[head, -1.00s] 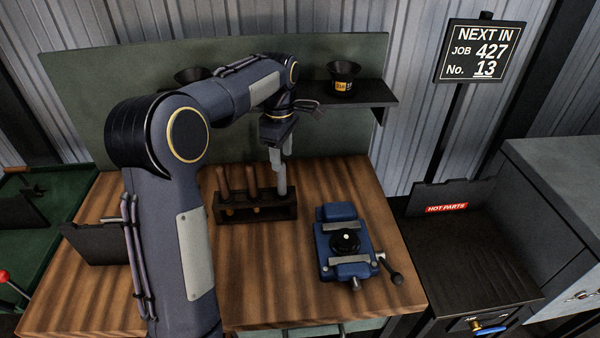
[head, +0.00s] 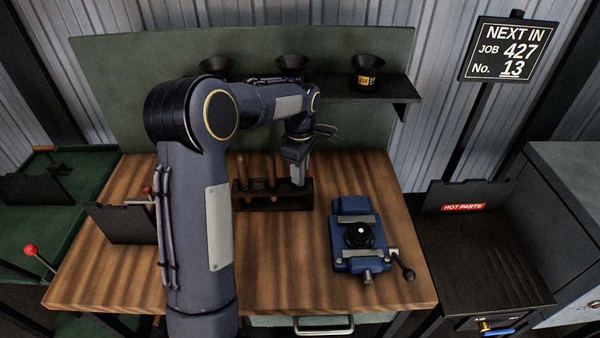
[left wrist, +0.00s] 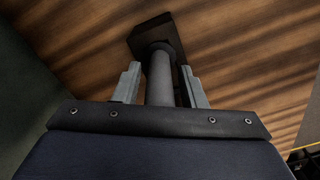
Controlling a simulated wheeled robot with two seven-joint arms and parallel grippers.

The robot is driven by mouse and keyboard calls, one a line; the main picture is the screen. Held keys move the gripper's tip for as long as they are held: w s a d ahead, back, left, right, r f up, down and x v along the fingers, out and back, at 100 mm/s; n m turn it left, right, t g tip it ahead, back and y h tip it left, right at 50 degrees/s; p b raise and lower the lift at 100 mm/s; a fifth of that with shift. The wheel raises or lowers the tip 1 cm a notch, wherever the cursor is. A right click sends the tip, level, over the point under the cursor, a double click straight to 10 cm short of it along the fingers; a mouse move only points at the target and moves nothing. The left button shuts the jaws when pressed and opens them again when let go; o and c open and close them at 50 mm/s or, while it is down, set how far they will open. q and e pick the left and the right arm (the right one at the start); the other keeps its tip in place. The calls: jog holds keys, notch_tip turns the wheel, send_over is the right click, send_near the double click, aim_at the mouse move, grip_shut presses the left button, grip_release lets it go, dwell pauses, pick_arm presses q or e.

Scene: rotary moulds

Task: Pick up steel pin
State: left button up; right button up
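The steel pin (left wrist: 160,78) is a plain grey cylinder standing in a dark rack (head: 272,202); the rack's dark top also shows in the left wrist view (left wrist: 150,35). My left gripper (head: 298,178) points down over the right end of the rack. In the left wrist view my left gripper (left wrist: 161,72) is open, with one finger on each side of the pin and narrow gaps visible. In the head view the fingers largely hide the pin. My right gripper is not in view.
Two brown-handled tools (head: 269,170) stand in the rack left of my gripper. A blue vise (head: 352,262) sits to the right on the wooden bench (head: 290,285). A dark shelf (head: 390,88) with black cups is behind. A hot parts tray (head: 480,255) is at the right.

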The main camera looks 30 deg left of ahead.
pick_arm(q)
grip_shut()
